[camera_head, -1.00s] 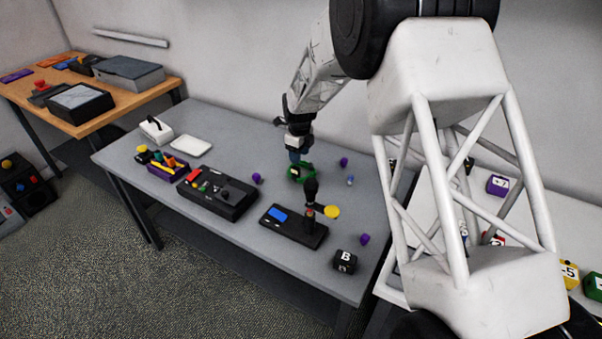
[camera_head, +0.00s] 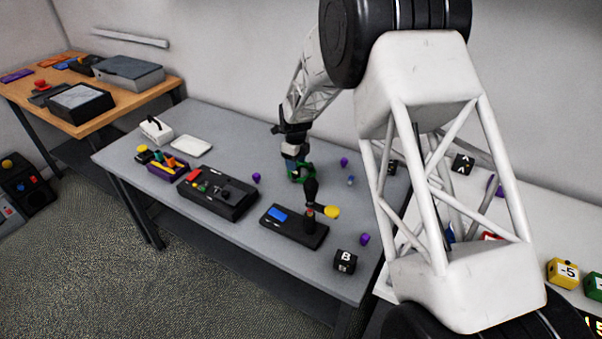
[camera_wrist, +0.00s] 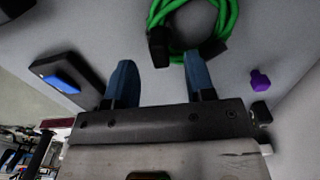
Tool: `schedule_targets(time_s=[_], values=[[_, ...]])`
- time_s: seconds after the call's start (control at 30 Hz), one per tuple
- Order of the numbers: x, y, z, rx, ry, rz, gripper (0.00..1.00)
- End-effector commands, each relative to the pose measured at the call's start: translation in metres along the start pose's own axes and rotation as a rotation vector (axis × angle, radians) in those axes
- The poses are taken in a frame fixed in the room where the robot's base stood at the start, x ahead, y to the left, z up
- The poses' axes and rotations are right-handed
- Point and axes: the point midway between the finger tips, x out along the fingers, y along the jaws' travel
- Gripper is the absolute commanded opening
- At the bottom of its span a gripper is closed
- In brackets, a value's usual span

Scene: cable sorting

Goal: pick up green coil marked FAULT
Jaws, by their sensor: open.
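A green coil (camera_head: 295,176) lies on the grey table below my gripper (camera_head: 297,163). In the wrist view the coil (camera_wrist: 232,20) is a loop of green cable at the top edge, partly cut off by the frame. A black piece (camera_wrist: 158,47) sits on the coil; no FAULT marking is readable on it. My gripper (camera_wrist: 158,62) is open, with two blue fingers apart and nothing clearly held between them. The right fingertip overlaps the coil's near side in the picture; I cannot tell whether it touches.
A black box with a blue panel (camera_head: 278,214) and a joystick stand in front of the coil. Purple pieces (camera_head: 256,177) lie around it. A larger black control box (camera_head: 217,197) is to the left. A white tray (camera_head: 191,146) is at the back left. A black B cube (camera_head: 345,262) is near the front edge.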

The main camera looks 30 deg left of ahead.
Motion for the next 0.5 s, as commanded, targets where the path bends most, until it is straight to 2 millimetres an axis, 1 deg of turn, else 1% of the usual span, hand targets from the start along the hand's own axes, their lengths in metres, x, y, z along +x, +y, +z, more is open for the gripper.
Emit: schedule_targets(time_s=[0.3, 0.37, 0.5], values=[[0.002, 0.000, 0.000, 0.000, 0.000, 0.000, 0.50], [0.005, 0.000, 0.000, 0.000, 0.001, 0.001, 0.50], [0.018, 0.001, 0.000, 0.000, 0.001, 0.001, 0.50]])
